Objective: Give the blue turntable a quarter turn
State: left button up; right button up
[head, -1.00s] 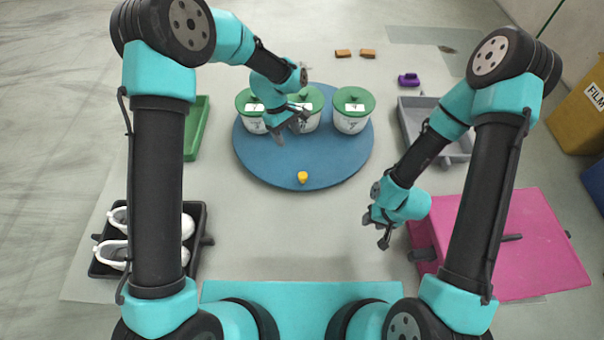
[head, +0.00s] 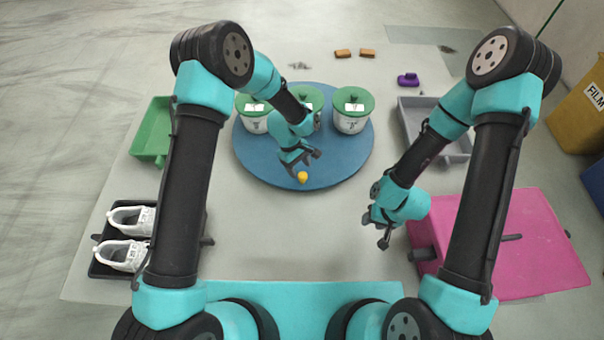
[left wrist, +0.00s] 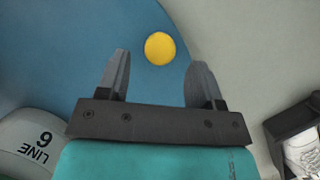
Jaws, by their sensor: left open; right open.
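The blue turntable (head: 262,165) is a flat round disc in the middle of the table. A small yellow knob (head: 302,177) stands near its front edge. Three white tubs with green lids stand toward its back; the right one (head: 351,122) is in clear view and the middle one is partly hidden by my left arm. My left gripper (head: 301,165) is open just behind the knob. In the left wrist view the knob (left wrist: 160,48) shows ahead of the open fingertips (left wrist: 158,72), nothing between them. My right gripper (head: 378,230) is open and empty, right of the turntable's front.
A green tray (head: 148,157) stands left of the turntable. A black tray with white shoes (head: 124,255) is at the front left. A grey tray (head: 463,147) and a pink box (head: 520,235) are on the right. A purple piece (head: 408,79) and orange blocks (head: 343,53) lie at the back.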

aim_at(302, 174)
pick_arm(q)
jog(key=shift+x, duration=1.85)
jog(key=shift+c, duration=0.3)
grip_shut()
